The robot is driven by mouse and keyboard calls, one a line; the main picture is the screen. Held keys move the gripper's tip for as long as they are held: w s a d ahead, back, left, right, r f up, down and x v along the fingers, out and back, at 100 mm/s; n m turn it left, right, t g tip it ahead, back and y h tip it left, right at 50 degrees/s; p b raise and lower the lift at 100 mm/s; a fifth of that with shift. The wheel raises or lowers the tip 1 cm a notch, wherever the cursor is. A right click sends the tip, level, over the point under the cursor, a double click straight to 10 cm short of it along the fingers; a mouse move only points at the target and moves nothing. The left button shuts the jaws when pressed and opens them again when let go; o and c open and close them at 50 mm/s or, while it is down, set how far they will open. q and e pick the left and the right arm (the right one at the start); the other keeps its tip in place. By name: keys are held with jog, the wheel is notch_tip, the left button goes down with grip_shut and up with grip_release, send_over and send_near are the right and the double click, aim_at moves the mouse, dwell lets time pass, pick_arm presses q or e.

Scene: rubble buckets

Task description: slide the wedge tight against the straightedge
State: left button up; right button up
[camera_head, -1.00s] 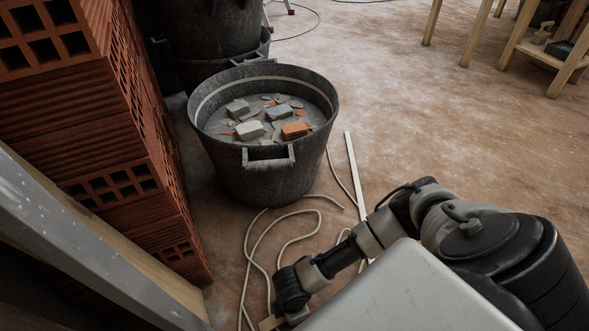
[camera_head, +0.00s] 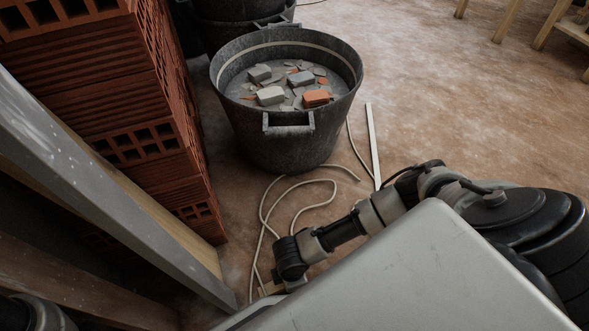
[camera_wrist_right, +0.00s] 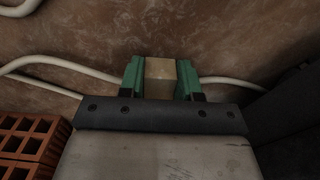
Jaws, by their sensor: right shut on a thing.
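My right gripper (camera_wrist_right: 160,68) is shut on the wedge (camera_wrist_right: 160,82), a light wooden block between its two green fingers in the right wrist view. In the head view the same gripper is low and left of centre, mostly hidden by my own arm, with only a bit of light wood (camera_head: 266,289) showing. A straight, pale strip (camera_head: 373,145), likely the straightedge, lies on the floor right of the bucket. Its lower end meets my arm in the picture. The wedge appears apart from it. My left gripper is not in view.
A black bucket of rubble (camera_head: 290,135) stands behind my arm. A pale hose (camera_head: 297,189) loops over the floor near the gripper. Stacked red bricks (camera_head: 150,140) and a leaning grey board (camera_head: 100,190) crowd the left. Floor at the upper right (camera_head: 450,90) is clear.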

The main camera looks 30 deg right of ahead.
jog(key=shift+w+a, duration=0.1)
jog(key=shift+a, duration=0.75)
jog(key=o, duration=1)
jog(key=shift+o, duration=0.2)
